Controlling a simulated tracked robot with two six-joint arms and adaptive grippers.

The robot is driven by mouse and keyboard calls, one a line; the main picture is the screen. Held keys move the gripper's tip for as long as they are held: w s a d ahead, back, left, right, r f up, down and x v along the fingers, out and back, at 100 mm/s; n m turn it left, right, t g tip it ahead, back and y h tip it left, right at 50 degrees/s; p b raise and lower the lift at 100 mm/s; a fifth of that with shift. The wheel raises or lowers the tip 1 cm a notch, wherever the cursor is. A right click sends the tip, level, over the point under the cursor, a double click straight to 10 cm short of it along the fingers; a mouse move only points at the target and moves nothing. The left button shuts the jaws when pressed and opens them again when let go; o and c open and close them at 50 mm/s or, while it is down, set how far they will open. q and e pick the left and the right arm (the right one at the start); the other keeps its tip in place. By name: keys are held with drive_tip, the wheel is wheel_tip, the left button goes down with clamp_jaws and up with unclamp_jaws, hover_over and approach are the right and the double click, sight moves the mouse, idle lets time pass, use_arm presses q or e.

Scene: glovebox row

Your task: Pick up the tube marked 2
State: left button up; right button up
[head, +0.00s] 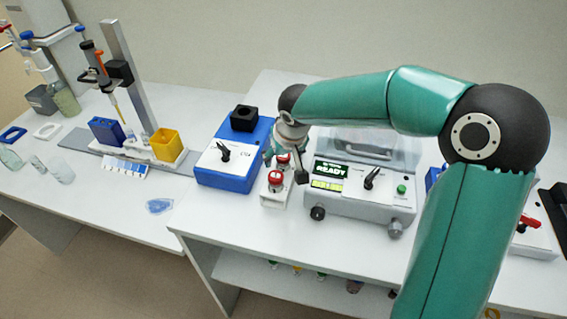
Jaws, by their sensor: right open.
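Two red-topped pieces, one (276,179) in front and one (282,158) just behind, stand on a small white holder (273,200) between the blue device and the grey instrument. No number is readable on them, so I cannot tell whether either is the tube marked 2. My right gripper (284,167) is open and points down over this holder. Its fingers lie around or in front of the rear red top, partly hiding it. I cannot tell whether they touch it. My left gripper is out of view.
The blue device (228,178) with a black knob is close on the left. The grey instrument (352,203) reading READY is close on the right. A pipette stand (128,70) with blue and yellow boxes is farther left. The table's front strip is clear.

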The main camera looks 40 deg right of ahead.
drive_tip(key=c, duration=1.1)
drive_tip(key=shift+r, duration=0.1)
